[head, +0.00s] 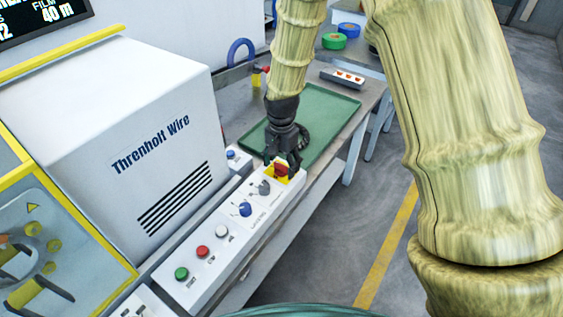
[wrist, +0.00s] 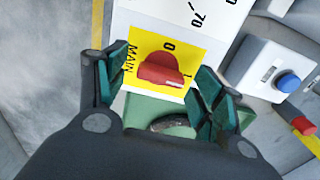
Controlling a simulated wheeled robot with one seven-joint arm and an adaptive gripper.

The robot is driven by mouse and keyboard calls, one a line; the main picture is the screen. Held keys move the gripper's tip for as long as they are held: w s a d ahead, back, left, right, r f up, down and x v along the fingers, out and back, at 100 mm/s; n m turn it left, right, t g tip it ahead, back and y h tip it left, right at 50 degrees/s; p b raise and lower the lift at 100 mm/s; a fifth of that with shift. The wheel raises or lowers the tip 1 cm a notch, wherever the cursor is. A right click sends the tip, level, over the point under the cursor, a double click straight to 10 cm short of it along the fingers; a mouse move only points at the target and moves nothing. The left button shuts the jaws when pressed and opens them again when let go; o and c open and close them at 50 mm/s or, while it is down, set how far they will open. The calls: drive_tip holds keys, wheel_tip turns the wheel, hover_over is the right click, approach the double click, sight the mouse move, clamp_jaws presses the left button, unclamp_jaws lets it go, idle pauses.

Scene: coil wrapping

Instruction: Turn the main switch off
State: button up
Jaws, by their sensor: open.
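The main switch (wrist: 160,71) is a red knob on a yellow plate (wrist: 145,50) marked MAIN, with 0 and I marks. In the wrist view it lies between my open fingers, a little beyond their tips; I cannot tell whether they touch it. In the head view the red switch (head: 281,169) sits at the far end of the white control panel (head: 222,262). My gripper (head: 283,160) is right above it, pointing down, and partly hides it. My gripper also shows in the wrist view (wrist: 166,92), open and empty. The knob's exact setting is hard to tell.
The panel also has a blue knob (head: 243,209), a grey knob (head: 263,187), a red button (head: 202,252) and a green button (head: 181,273). A white machine (head: 150,180) stands at the left. A green tray (head: 325,110) lies on the table behind. The floor at right is clear.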

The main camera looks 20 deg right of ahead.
drive_tip(key=c, duration=1)
drive_tip(key=shift+n, duration=0.4)
drive_tip(key=n+p, duration=0.2)
drive_tip(key=n, duration=0.2)
drive_tip(key=shift+r, duration=0.1)
drive_tip(key=n+p, duration=0.1)
drive_tip(key=n, duration=0.3)
drive_tip(key=shift+p, duration=0.35)
drive_tip(key=n+p, duration=0.1)
drive_tip(key=n, duration=0.4)
drive_tip(key=n+p, duration=0.1)
drive_tip(key=n, duration=0.3)
